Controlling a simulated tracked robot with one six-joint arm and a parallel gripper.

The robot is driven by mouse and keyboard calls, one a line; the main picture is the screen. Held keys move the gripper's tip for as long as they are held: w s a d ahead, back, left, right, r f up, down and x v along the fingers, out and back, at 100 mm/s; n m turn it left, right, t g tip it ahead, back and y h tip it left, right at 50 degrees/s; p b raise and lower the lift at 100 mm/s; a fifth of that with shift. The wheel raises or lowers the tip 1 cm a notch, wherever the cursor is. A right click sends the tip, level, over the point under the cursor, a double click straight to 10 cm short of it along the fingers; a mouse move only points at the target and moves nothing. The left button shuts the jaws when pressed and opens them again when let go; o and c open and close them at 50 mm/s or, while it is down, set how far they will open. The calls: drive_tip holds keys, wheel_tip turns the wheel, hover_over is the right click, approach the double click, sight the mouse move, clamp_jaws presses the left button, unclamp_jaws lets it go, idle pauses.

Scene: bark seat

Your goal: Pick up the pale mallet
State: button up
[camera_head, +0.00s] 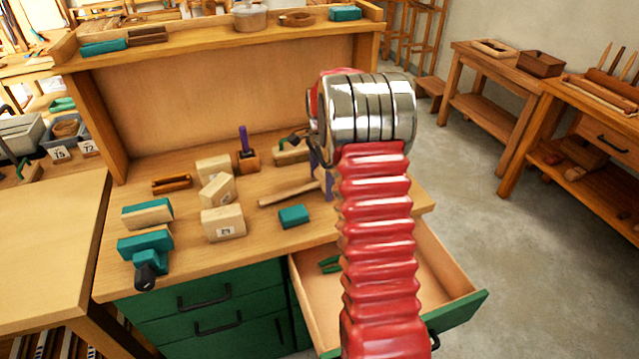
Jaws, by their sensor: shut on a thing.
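The pale mallet (287,195) is at the right part of the workbench, its light wooden handle pointing left. Its head is at the right end of the handle, partly hidden by my red arm. My gripper (326,183) is mostly hidden behind my arm; only a small bluish-grey part shows at the mallet head. It is shut on the pale mallet. I cannot tell whether the mallet rests on the bench or is slightly raised.
A teal block (294,216) lies just below the handle. Pale blocks (223,222) and a teal clamp-like tool (146,250) are further left. A wooden holder with a purple-handled tool (247,158) stands behind. An open drawer (455,312) juts out below the bench.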

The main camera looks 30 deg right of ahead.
drive_tip(key=shift+r, duration=0.2)
wheel_tip(320, 180, up, 10)
drive_tip(key=shift+f, duration=0.1)
idle(0.8)
